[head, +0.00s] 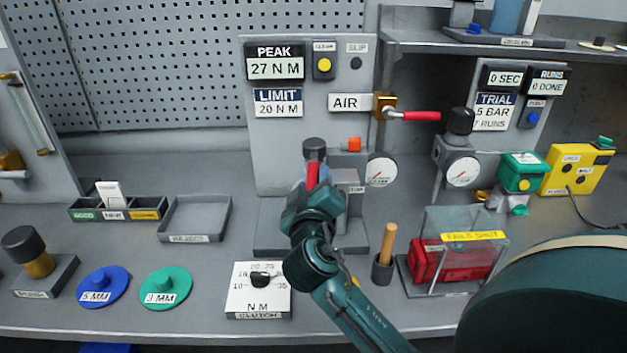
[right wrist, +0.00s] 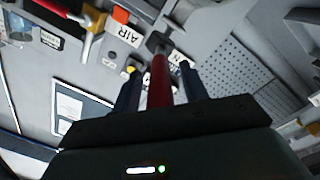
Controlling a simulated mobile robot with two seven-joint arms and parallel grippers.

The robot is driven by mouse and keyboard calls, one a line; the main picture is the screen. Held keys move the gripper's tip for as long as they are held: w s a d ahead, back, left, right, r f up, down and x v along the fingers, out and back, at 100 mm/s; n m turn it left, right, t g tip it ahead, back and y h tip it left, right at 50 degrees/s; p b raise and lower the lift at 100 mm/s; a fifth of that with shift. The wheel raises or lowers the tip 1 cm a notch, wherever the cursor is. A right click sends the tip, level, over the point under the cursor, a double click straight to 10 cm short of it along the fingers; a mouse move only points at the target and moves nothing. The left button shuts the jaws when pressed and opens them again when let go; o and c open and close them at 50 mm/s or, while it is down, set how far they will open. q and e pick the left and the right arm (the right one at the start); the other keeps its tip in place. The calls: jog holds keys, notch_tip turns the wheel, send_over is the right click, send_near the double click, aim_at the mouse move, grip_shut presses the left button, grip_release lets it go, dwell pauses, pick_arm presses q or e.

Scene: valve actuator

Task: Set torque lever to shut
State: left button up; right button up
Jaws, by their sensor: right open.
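The torque lever (head: 312,172) is a red bar with a dark head, at the middle of the bench in front of the PEAK/LIMIT panel (head: 285,150). My right gripper (head: 311,188) reaches it from the front and hides its lower part and much of the fixture behind. In the right wrist view the red lever (right wrist: 159,82) runs between the two dark fingers of my right gripper (right wrist: 158,92). The fingers are open, one on each side of it. Whether either touches it I cannot tell. My left gripper is not in view.
The AIR valve's red handle (head: 415,116) sticks out to the right, above a round gauge (head: 381,171). A wooden-handled tool (head: 388,245) stands in a cup right of my arm. A clear guard (head: 455,225) covers a red case. A white dial block (head: 259,291) lies in front.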

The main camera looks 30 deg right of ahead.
jog(key=shift+c, duration=0.5)
grip_shut()
